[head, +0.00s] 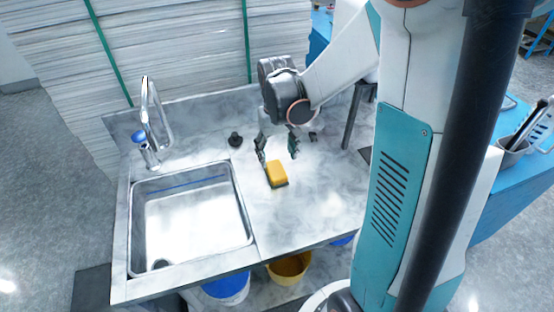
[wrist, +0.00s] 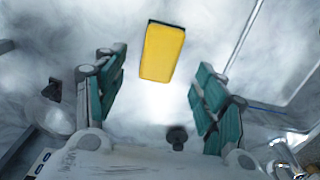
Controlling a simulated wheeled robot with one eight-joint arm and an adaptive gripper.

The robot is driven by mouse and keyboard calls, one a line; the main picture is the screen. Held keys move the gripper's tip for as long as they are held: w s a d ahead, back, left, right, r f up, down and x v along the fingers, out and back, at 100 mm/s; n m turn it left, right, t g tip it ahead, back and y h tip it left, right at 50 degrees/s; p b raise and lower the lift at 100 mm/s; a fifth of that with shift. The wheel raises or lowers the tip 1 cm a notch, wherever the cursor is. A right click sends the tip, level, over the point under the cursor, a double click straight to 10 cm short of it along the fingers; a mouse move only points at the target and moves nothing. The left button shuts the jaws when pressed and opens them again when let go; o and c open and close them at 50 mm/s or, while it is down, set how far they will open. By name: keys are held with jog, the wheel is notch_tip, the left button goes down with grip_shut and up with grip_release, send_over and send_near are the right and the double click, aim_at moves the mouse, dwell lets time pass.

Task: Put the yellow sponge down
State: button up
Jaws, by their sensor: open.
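The yellow sponge (head: 277,173) with a dark green edge lies on the marble-look counter (head: 310,200), to the right of the sink. In the wrist view the sponge (wrist: 162,53) is beyond the fingertips and between their lines, touching neither finger. My gripper (head: 278,152) is open and empty, just behind and above the sponge. In the wrist view its two green-padded fingers (wrist: 157,90) stand wide apart.
A steel sink (head: 190,215) with a tap (head: 150,125) takes up the counter's left side. A small black stopper (head: 235,140) stands behind, left of my gripper. The counter right of the sponge is clear. Yellow (head: 289,268) and blue (head: 228,288) buckets show below the front edge.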

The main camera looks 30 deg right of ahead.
aim_at(276, 170)
jog(key=shift+r+p, duration=0.5)
jog(key=shift+r, duration=1.75)
jog(key=s+a+r+n+t, duration=0.2)
jog(key=s+a+r+t, duration=0.5)
jog(key=s+a+r, duration=0.3)
jog(key=shift+s+r, duration=0.55)
jog(key=shift+s, duration=0.95)
